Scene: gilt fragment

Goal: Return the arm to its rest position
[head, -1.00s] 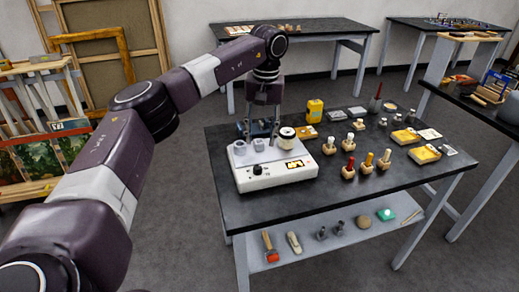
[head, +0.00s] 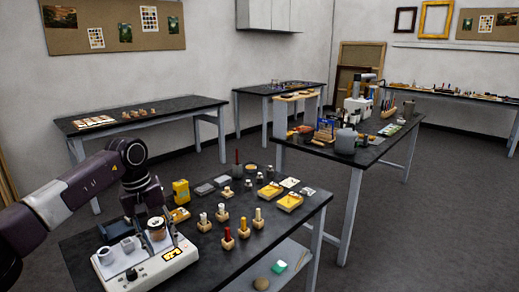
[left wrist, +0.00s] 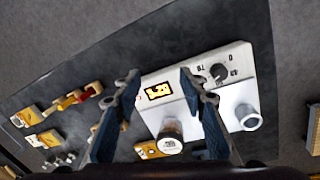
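My left gripper (head: 152,222) hangs over the white heating unit (head: 147,272) on the near dark table. In the left wrist view the gripper (left wrist: 160,78) shows two dark fingers spread apart with nothing held between them. A small jar with a pale lid (head: 156,229) stands on the unit; it also shows in the left wrist view (left wrist: 170,138), below and between the fingers. Whether the fingers touch the jar cannot be told. The unit (left wrist: 225,75) has a lit display, a black knob and pale cups. My right gripper is in neither view.
The near table (head: 205,265) holds a yellow bottle (head: 181,191), several brushes in wooden blocks (head: 243,228) and yellow trays (head: 289,202). A cluttered table (head: 330,150) stands behind it. Open grey floor (head: 440,200) lies to the right.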

